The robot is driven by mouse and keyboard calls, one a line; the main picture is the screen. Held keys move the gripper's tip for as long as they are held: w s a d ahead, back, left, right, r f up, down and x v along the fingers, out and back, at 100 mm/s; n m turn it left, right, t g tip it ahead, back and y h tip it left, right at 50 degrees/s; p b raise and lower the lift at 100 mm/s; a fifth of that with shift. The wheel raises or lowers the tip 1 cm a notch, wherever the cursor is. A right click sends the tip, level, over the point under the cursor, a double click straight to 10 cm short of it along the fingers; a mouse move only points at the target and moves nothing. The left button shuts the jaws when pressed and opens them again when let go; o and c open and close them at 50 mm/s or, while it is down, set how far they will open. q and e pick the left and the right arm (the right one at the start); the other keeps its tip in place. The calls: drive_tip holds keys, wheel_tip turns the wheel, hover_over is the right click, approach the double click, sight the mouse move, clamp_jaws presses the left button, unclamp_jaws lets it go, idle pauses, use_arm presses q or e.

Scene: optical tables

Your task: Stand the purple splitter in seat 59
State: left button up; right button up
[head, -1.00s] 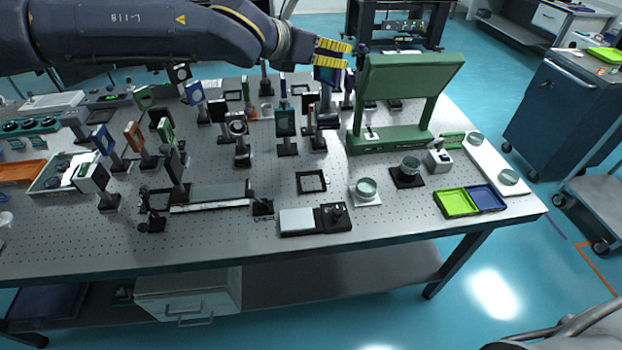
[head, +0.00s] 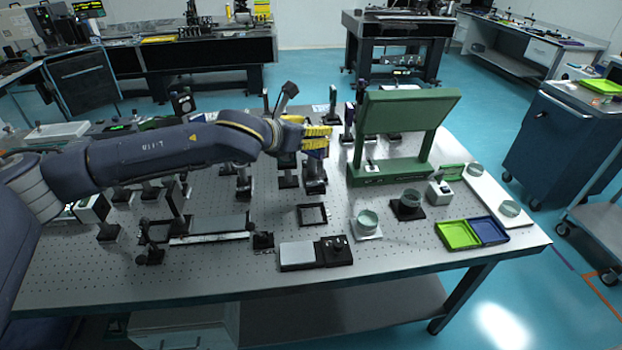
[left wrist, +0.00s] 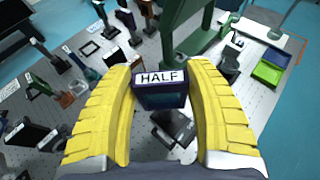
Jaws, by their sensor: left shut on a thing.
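My left gripper (head: 327,138) has yellow fingers and is shut on the purple splitter (left wrist: 161,98), whose white label reads HALF. In the left wrist view the splitter sits between the fingertips (left wrist: 161,75), label edge up. In the head view the splitter (head: 317,153) shows just under the fingers, above the table and left of the green stand. A dark base (left wrist: 175,128) shows below the splitter in the left wrist view. I cannot tell whether it belongs to the splitter. No seat number is legible, so I cannot pick out seat 59. My right gripper is not in view.
The green stand (head: 408,112) rises close to the right of the gripper. Several dark post mounts stand around and under the arm on the perforated table (head: 340,275). A square black frame (head: 312,214) lies in front. Green (head: 457,234) and blue (head: 488,229) trays lie at right.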

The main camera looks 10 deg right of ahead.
sight(310, 174)
use_arm(q)
wheel_tip(310, 174, down, 13)
drive_tip(key=shift+f, duration=0.2)
idle(0.6)
drive_tip(key=shift+f, duration=0.15)
drive_tip(key=o, duration=1.6)
drive_tip(key=shift+c, duration=0.2)
drive_tip(key=shift+a, duration=0.1)
drive_tip(key=v, duration=1.2)
